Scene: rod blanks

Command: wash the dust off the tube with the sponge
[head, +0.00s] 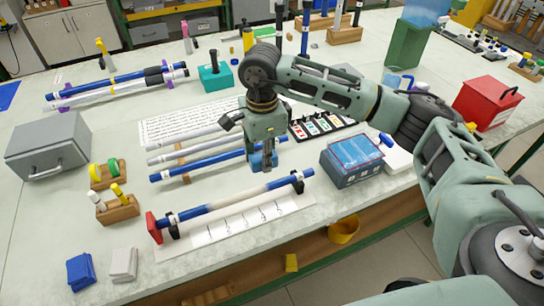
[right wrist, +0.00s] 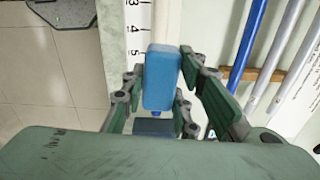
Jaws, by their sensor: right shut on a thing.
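The tube (head: 205,210) lies level across black supports near the table's front edge, with a red block (head: 153,227) at its left end. It is blue toward both ends, with a pale, dusty-looking stretch (head: 248,197) between. My right gripper (head: 262,164) is above the table, just behind the tube's pale part in the head view. In the right wrist view it (right wrist: 162,66) is shut on a blue sponge (right wrist: 160,82), held between the two fingers. Whether the sponge touches anything is not clear. My left gripper is not in view.
A white marked board (head: 245,222) lies under the tube. More rods (head: 195,150) lie on a wooden rest behind. A blue water tub (head: 352,160) stands to the right. A grey box (head: 48,146) and peg blocks (head: 117,208) stand left.

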